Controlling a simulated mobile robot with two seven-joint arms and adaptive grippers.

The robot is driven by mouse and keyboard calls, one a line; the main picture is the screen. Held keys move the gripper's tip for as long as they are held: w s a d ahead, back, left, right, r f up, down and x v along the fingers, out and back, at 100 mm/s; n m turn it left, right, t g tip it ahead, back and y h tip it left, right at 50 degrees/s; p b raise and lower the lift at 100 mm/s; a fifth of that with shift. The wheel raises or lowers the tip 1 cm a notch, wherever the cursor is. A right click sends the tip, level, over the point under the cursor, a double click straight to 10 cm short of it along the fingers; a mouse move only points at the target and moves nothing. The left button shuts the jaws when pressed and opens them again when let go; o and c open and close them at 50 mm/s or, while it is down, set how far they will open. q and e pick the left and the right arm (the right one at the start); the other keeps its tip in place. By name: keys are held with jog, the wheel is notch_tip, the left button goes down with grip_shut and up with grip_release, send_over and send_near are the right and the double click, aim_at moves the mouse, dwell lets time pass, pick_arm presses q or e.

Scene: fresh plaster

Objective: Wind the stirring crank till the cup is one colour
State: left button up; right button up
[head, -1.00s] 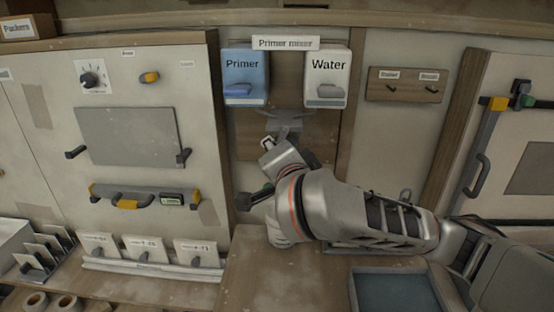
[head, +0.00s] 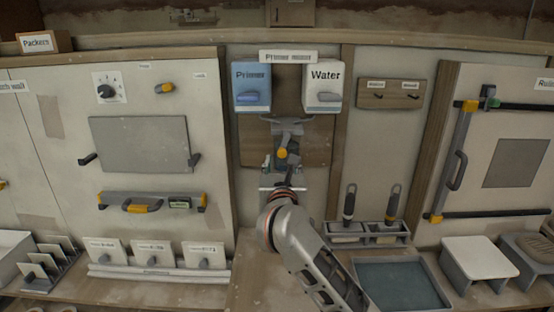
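The primer mixer (head: 250,127) is mounted on the back wall under its sign, with the blue Primer box (head: 251,88) and the white Water box (head: 322,89) at its top. Below them a grey bracket (head: 288,128) holds a small mechanism with a yellow knob (head: 281,153), which looks like the crank's handle. My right gripper (head: 287,178) points up at the mixer just below this knob; whether it touches the knob I cannot tell. Its fingers are too small and dark to judge. The cup and its colour cannot be made out behind my gripper. My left gripper is out of view.
A rack (head: 340,236) with two upright tools and a blue-grey tray (head: 400,284) stand on the bench to the right. A white-topped stand (head: 479,258) is farther right. A panel with knobs and handles (head: 140,144) fills the left wall.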

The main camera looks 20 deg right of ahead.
aim_at(282, 154)
jog(key=shift+m, duration=0.5)
jog(key=x, duration=0.5)
jog(key=f+p+x, duration=0.1)
jog(key=x, duration=0.2)
jog(key=shift+d, duration=0.3)
jog(key=shift+s, duration=0.1)
grip_shut()
